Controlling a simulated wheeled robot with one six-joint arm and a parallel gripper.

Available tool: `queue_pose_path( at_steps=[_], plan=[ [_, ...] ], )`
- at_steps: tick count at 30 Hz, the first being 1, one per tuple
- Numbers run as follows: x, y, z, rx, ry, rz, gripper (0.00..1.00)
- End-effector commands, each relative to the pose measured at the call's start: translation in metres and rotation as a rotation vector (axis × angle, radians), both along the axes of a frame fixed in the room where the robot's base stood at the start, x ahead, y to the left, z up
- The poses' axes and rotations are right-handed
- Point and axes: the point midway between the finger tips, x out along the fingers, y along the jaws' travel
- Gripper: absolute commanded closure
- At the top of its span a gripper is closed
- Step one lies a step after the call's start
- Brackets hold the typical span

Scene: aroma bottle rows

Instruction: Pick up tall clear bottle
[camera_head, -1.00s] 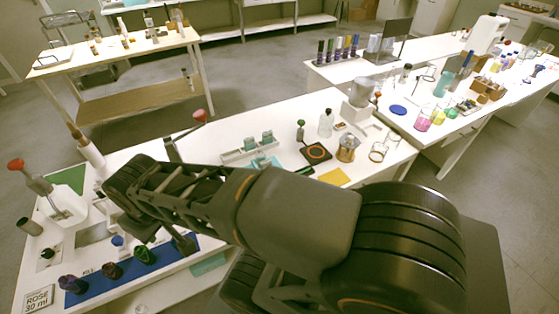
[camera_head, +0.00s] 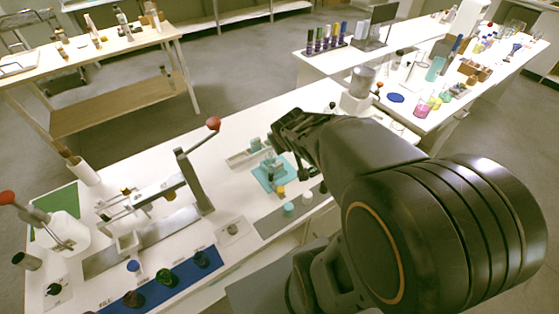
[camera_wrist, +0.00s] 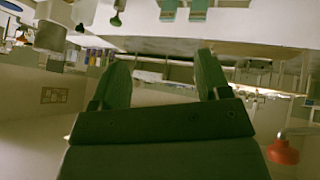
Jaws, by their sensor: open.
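My gripper (camera_wrist: 163,72) is open and empty in the wrist view, its two dark fingers wide apart. In the head view my gripper (camera_head: 287,124) is over the back part of the long white table. The wrist view is upside down. A pale bottle with a dark cap (camera_wrist: 84,12), which looks like the tall clear bottle, shows at its top left, beside a green-topped item (camera_wrist: 116,16). It is apart from the fingers. In the head view my arm hides the place where that bottle stood.
A lever press with a red knob (camera_head: 213,124) rises left of my arm; its knob also shows in the wrist view (camera_wrist: 283,152). Teal bottles (camera_head: 268,160) stand near my gripper. A blue mat (camera_head: 180,277) with dark bottles lies in front. The floor behind the table is clear.

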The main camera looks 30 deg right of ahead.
Motion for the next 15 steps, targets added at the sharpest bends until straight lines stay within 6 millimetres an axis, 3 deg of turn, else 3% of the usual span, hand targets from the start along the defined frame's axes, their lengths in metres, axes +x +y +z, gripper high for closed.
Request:
queue_pose_path(
  at_steps=[1, 3, 6, 10, 15],
  plan=[
    [0.016, -0.025, -0.008, -0.039, -0.035, 0.023, 0.30],
    [0.035, -0.049, -0.019, -0.072, -0.101, 0.092, 0.30],
    [0.052, -0.072, -0.040, -0.067, -0.181, 0.214, 0.30],
    [0.053, -0.080, -0.071, 0.033, -0.266, 0.375, 0.30],
    [0.037, -0.074, -0.099, 0.217, -0.359, 0.525, 0.30]
  ],
)
